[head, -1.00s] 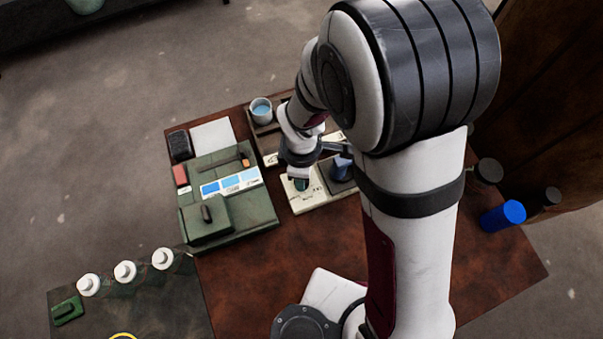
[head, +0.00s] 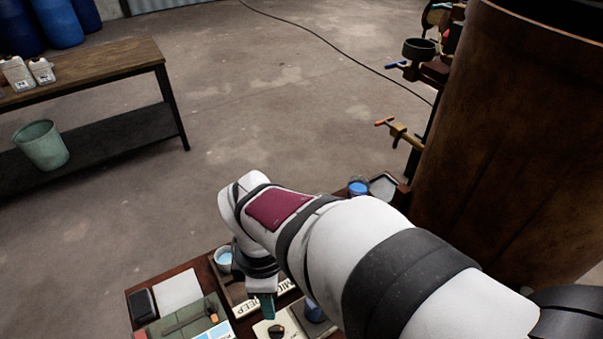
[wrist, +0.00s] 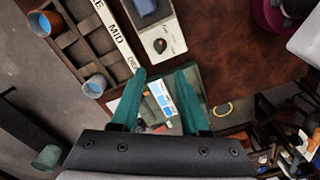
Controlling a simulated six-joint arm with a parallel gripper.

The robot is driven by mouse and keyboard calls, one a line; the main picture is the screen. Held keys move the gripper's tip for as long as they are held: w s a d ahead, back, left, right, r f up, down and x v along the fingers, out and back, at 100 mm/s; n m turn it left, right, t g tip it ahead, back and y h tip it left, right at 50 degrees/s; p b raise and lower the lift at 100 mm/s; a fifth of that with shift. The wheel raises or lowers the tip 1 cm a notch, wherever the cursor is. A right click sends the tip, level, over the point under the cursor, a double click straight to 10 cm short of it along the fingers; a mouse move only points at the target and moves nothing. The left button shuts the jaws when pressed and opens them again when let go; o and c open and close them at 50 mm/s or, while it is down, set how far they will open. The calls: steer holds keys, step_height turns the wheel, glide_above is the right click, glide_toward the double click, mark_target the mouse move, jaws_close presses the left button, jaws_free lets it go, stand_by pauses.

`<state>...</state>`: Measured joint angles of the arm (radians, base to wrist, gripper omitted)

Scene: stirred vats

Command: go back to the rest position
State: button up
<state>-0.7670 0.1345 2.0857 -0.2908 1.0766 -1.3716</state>
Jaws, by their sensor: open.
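My gripper shows in the wrist view (wrist: 160,76) as two teal fingers spread apart with a gap between them. Nothing is held; the background shows through the gap. In the head view my gripper (head: 266,304) points down over the table, beside a pale unit with a dark knob (head: 276,331). My arm crosses the lower middle of the head view and hides much of the table. No marker of the rest position is visible.
A labelled rack (wrist: 75,50) holds a cup (wrist: 95,86), also visible in the head view (head: 223,260). A large brown vat (head: 500,150) with a valve (head: 400,132) stands at the right. Open floor lies beyond the table; a bench (head: 110,65) stands at the back left.

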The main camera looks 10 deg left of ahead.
steer(key=s+d+r+m+y, duration=0.1)
steer(key=s+d+m, duration=0.3)
steer(key=d+m, duration=0.5)
steer(key=s+d+r+m, duration=0.2)
steer(key=s+d+m, duration=0.3)
steer(key=m, duration=1.2)
steer(key=d, duration=0.4)
steer(key=shift+s+r+m+y, duration=0.25)
steer(key=shift+s+m+y, duration=0.05)
steer(key=shift+m+y, duration=0.1)
steer(key=shift+d, duration=0.1)
